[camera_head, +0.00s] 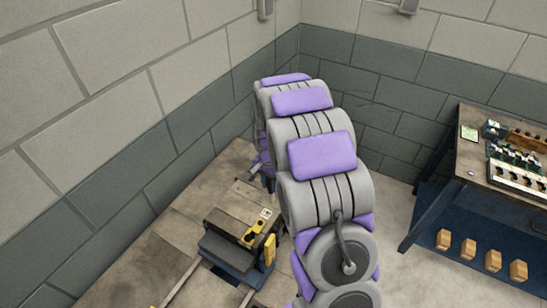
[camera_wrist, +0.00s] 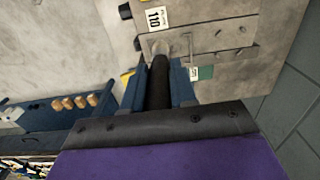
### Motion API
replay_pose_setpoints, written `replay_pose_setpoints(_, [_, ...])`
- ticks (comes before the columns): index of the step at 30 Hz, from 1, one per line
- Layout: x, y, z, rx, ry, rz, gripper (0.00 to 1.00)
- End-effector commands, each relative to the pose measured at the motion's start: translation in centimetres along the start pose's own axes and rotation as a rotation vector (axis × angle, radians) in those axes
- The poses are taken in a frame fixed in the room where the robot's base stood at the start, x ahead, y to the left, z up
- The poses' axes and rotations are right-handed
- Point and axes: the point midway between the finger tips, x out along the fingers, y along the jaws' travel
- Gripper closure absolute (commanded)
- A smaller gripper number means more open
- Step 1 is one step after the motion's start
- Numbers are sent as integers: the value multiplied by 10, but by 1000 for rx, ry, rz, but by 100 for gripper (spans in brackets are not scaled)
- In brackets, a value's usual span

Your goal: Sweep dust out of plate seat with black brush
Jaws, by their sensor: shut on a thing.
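In the wrist view my gripper (camera_wrist: 157,82) is shut on the black brush (camera_wrist: 159,88), its blue jaws on either side of the dark handle. The brush's pale tip reaches a grey metal block (camera_wrist: 215,38) with a white label reading 110; I cannot tell whether it touches. A straight groove runs across this block near the tip, possibly the plate seat; no dust can be made out. In the head view my arm hides the gripper and brush. A dark block on a stand (camera_head: 237,222), with a yellow part, is left of my arm.
A workbench (camera_head: 466,178) with trays of small parts stands at the right, several wooden blocks (camera_head: 493,260) on its blue lower shelf. Block walls close off the left and back. Bare floor lies between my arm and the bench.

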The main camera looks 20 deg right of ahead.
Motion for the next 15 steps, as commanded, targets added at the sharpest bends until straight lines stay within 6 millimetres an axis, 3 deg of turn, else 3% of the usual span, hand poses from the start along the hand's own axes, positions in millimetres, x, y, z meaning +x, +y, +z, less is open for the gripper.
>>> replay_pose_setpoints(9, [-30, 4, 0, -4, 2, -3, 100])
replay_pose_setpoints(15, [-37, 7, 0, -5, -1, -1, 100])
